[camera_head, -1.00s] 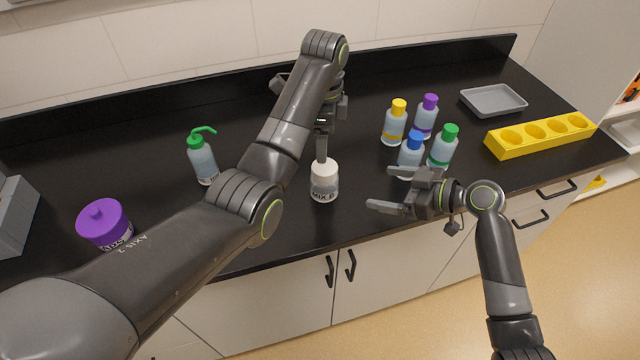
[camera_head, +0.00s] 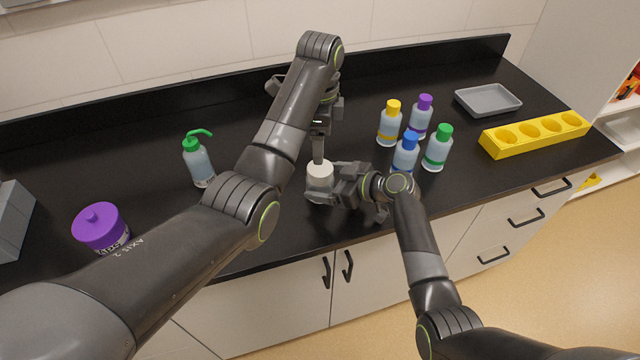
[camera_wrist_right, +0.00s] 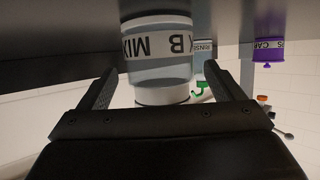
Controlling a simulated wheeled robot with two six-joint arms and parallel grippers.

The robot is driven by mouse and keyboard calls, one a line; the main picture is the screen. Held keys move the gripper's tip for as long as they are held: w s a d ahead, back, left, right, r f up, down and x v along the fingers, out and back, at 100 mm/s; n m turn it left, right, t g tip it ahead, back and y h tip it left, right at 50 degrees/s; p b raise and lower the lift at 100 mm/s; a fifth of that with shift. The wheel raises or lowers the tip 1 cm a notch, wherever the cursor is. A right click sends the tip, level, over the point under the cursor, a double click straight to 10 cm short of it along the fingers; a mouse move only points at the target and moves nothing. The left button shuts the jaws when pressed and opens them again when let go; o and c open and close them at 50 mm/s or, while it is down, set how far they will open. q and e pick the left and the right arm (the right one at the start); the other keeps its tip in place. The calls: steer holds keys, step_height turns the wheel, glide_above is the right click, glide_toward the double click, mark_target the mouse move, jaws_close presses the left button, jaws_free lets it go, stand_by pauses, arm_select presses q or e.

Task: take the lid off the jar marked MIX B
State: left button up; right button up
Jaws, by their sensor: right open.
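The jar marked MIX B stands near the counter's front edge. Its white lid (camera_head: 320,172) shows in the head view, while my right gripper hides most of its body. In the right wrist view the jar (camera_wrist_right: 158,65) appears upside down, with its label readable and the lid (camera_wrist_right: 160,96) below. My right gripper (camera_head: 322,192) is open at the jar, a finger to either side of it in the wrist view; contact cannot be told. My left gripper (camera_head: 319,148) points down from above, its tip at the lid. Its jaw opening is hidden.
Several capped bottles (camera_head: 405,155) stand right of the jar, near my right wrist. A green-topped wash bottle (camera_head: 198,163) and a purple-lidded jar (camera_head: 100,228) are to the left. A yellow rack (camera_head: 535,135) and grey tray (camera_head: 488,99) lie at right.

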mark_target(320, 168)
steer(key=shift+a, duration=0.1)
steer(key=c, duration=1.5)
arm_select(q)
steer(key=shift+c, duration=1)
arm_select(e)
steer(key=shift+c, duration=1)
jaws_close()
arm_select(q)
steer(key=m, duration=1.3)
steer(key=shift+f, duration=0.35)
step_height(320, 168, down, 7)
steer(key=shift+f, duration=0.15)
